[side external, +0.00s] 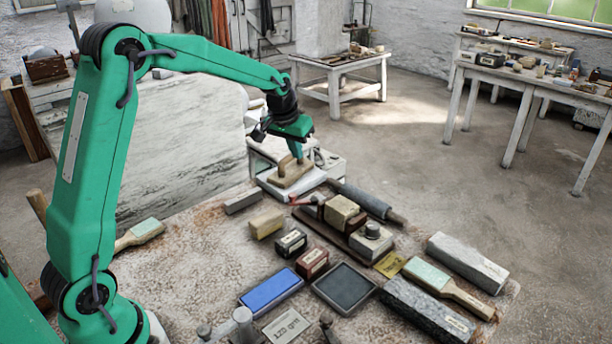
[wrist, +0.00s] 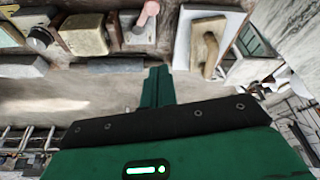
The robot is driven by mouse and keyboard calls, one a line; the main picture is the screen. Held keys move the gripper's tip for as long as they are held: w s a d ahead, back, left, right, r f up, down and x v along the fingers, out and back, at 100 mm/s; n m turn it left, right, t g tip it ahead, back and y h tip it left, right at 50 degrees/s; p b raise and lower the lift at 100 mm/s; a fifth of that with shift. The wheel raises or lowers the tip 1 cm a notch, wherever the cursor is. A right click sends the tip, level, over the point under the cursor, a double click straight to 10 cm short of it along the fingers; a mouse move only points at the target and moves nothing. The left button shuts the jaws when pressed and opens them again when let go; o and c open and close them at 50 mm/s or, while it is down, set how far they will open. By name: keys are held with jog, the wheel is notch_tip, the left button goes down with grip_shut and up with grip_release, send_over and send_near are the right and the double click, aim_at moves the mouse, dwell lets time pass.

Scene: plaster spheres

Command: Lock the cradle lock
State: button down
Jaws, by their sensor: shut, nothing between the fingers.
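The cradle (side external: 328,232) is a long dark base on the work table, with a tan block (side external: 341,210) seated in it. At its far left end is what looks like the lock, a small lever with a red handle (side external: 302,200). In the wrist view the lock's pinkish handle (wrist: 149,12) sticks up from a grey body (wrist: 139,33) beside the tan block (wrist: 86,34). My gripper (side external: 297,156) is shut and empty, above the wooden float and apart from the lock. Its closed fingers (wrist: 157,74) show in the wrist view, below the lock in the picture.
A wooden float (side external: 290,172) lies on a white tray (side external: 266,184) under my gripper. A dark roller (side external: 368,201) lies behind the cradle. Several blocks, a blue stone (side external: 270,288) and a dark framed slab (side external: 344,288) crowd the front. The table's left part is mostly clear.

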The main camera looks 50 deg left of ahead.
jog(key=shift+w+f, duration=0.1)
jog(key=shift+f, duration=0.1)
dwell(0.3)
send_over(302, 201)
jog(key=a, duration=0.2)
jog(key=shift+s+d+f, duration=0.1)
jog(key=shift+s+f, duration=0.1)
jog(key=shift+f, duration=2.3)
jog(key=shift+s+f, duration=0.15)
jog(key=shift+f, duration=2.35)
jog(key=shift+s+d+n, duration=0.25)
jog(key=shift+d+n, duration=0.05)
jog(key=shift+n, duration=0.4)
jog(key=shift+s+d, duration=0.1)
jog(key=shift+d, duration=0.1)
jog(key=shift+s+d, duration=0.3)
jog(key=shift+d, duration=0.3)
jog(key=shift+s+d, duration=0.1)
jog(key=shift+d, duration=0.55)
jog(key=shift+d+f, duration=0.1)
jog(key=shift+d, duration=0.05)
